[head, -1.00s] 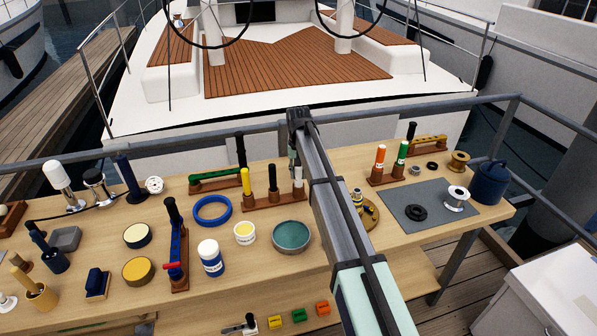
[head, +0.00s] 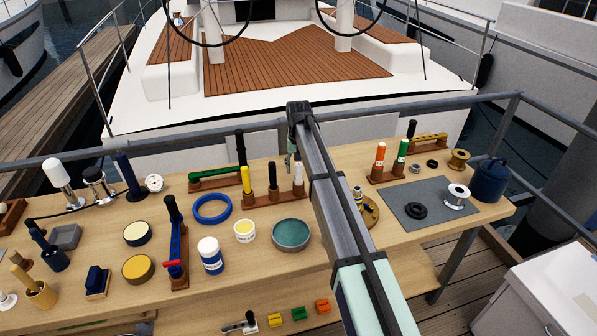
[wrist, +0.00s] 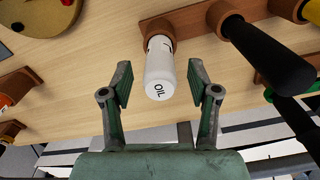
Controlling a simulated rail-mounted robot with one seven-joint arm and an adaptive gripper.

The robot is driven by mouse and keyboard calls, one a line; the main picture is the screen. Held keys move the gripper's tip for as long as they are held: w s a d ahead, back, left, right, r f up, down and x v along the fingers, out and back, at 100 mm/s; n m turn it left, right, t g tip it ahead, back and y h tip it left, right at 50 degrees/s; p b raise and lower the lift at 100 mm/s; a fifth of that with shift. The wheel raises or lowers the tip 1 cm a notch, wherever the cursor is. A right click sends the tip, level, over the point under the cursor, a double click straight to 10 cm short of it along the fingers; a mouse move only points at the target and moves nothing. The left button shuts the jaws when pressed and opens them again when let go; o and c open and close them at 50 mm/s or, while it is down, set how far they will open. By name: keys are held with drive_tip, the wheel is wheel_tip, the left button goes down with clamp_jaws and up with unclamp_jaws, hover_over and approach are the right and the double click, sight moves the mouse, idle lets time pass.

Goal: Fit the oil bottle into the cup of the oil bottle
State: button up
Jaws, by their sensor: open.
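The oil bottle (wrist: 159,76) is white, and its end marked OIL faces the camera in the wrist view. Its far end sits at the mouth of a brown cup (wrist: 157,29); how deep it sits is unclear. In the head view the white bottle (head: 298,172) stands up from its brown cup (head: 299,192), just left of my arm. My gripper (wrist: 159,84) is open, with a green finger on each side of the bottle and a gap on both sides. In the head view my gripper (head: 291,164) is mostly hidden by my arm.
Black-handled (head: 272,175) and yellow-handled (head: 246,180) tools stand in brown cups on the same rack. In the wrist view, a large black handle (wrist: 262,50) is close to the right finger. A teal round tin (head: 291,234) and a blue ring (head: 212,208) lie nearby on the bench.

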wheel_tip(320, 180, up, 10)
drive_tip(key=shift+r, duration=0.1)
idle(0.4)
